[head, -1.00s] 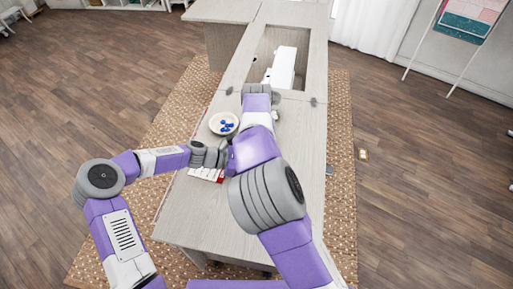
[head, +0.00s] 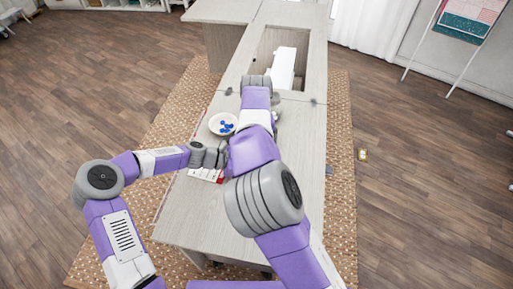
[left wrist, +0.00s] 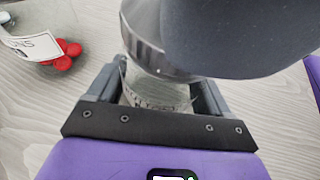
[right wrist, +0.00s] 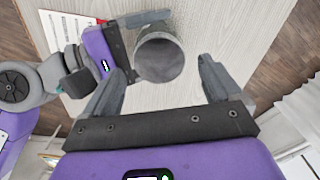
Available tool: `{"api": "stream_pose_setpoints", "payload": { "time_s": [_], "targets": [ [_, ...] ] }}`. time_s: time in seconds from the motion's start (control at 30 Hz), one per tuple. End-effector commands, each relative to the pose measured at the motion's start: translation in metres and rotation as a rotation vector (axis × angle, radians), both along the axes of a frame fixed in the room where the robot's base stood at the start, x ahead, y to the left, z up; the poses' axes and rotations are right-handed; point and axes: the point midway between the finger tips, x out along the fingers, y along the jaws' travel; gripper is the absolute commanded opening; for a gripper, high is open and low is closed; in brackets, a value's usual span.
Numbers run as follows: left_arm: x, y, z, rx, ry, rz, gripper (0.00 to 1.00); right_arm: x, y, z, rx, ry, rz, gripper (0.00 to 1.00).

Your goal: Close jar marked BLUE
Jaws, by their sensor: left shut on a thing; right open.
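A clear jar (left wrist: 150,92) with a white label stands between the fingers of my left gripper (left wrist: 160,86), which is shut on it. The label's print is too blurred to read. A silver, lid-like top (left wrist: 143,38) shows on the jar; how it is seated, I cannot tell. The right wrist view shows this round grey top (right wrist: 160,58) from above. My right gripper (right wrist: 162,72) is open, its fingers on either side of and short of the top. In the head view, my right arm hides the jar.
A pale dish (head: 222,124) with several blue pieces (head: 227,127) sits on the cabinet top (head: 200,215). Red pieces (left wrist: 66,56) lie by a labelled clear thing (left wrist: 30,42) near the jar. A white machine (head: 284,65) stands in the opening at the far end.

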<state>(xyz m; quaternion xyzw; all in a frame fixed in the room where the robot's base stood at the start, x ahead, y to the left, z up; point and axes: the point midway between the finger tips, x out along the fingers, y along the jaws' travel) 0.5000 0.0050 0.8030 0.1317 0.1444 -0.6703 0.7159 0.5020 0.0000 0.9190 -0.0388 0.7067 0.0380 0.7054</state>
Motion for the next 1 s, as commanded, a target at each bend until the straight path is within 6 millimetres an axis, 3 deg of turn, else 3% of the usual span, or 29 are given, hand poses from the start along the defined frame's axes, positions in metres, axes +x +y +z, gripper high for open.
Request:
{"api": "stream_pose_setpoints", "payload": {
  "time_s": [0.2,0.63,0.77,1.0],
  "targets": [
    [-0.001,-0.001,0.000,-0.001,0.001,-0.003,0.00,0.000,0.001,0.019,0.001,-0.002,0.003,0.93],
    [-0.001,-0.001,0.000,-0.001,0.001,-0.002,0.00,0.001,-0.002,0.017,0.006,0.010,0.060,0.90],
    [-0.001,-0.001,0.000,-0.001,0.001,-0.002,0.00,0.002,-0.007,0.009,0.022,0.034,0.222,0.90],
    [-0.001,-0.001,0.000,-0.001,0.001,-0.002,0.00,0.005,-0.019,-0.007,0.081,0.072,0.688,0.90]
  ]
}}
